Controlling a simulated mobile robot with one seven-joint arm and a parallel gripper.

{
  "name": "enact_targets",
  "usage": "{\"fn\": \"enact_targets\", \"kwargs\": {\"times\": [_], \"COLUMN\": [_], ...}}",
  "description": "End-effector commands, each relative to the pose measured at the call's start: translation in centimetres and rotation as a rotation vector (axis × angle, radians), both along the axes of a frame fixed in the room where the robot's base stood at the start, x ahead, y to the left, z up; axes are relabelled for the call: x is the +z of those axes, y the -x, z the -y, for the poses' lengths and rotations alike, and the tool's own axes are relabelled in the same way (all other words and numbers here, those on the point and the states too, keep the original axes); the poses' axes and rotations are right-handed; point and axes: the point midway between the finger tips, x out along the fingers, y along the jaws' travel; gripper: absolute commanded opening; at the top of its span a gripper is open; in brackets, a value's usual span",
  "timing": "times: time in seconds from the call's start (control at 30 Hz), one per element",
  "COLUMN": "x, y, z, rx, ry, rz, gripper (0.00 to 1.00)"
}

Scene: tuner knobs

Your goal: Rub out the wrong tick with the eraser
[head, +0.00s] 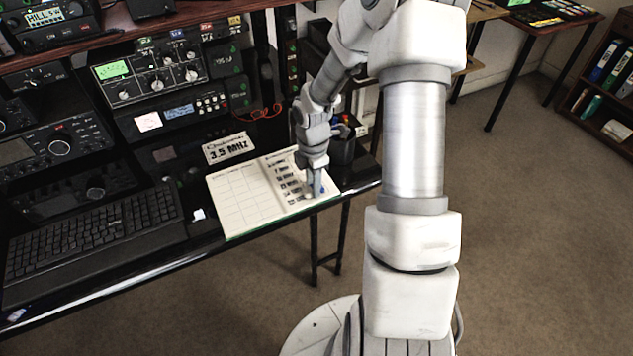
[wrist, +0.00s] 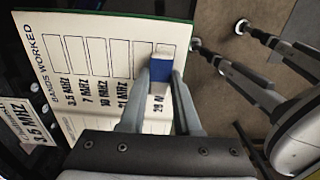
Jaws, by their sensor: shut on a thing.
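An open logbook (head: 238,207) lies on the desk near its front edge. In the wrist view its page (wrist: 105,28) is headed "BANDS WORKED", with a row of boxes above MHz labels. My gripper (wrist: 162,84) is shut on a white eraser with a blue sleeve (wrist: 160,72), held over the boxes at the 28 MHz end. I cannot tell whether the eraser touches the paper. I see no clear tick; the eraser and fingers hide part of the last boxes and labels. In the head view my gripper (head: 315,188) points down at the right page's lower right.
A "3.5 MHz" card (head: 229,148) stands behind the logbook. A keyboard (head: 92,232) lies to the left, with radio sets (head: 160,75) behind. The desk's front edge is close to the logbook.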

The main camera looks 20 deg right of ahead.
Motion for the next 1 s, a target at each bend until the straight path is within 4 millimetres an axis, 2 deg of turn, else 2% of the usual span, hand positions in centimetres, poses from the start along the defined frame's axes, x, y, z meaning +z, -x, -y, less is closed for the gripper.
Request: {"fn": "enact_targets", "kwargs": {"times": [0.3,0.4,0.57,0.8,1.0], "x": [0.2,0.1,0.0,-0.1,-0.2], "y": [0.6,0.6,0.6,0.4,0.4], "z": [2.6,2.9,2.2,0.2,-0.3], "rx": [-0.004,-0.002,0.001,0.003,0.0], "ry": [0.0,0.0,0.001,0.0,0.0], "rz": [-0.001,0.0,0.0,0.0,0.0], "gripper": [0.0,0.0,0.0,0.0,0.0]}}
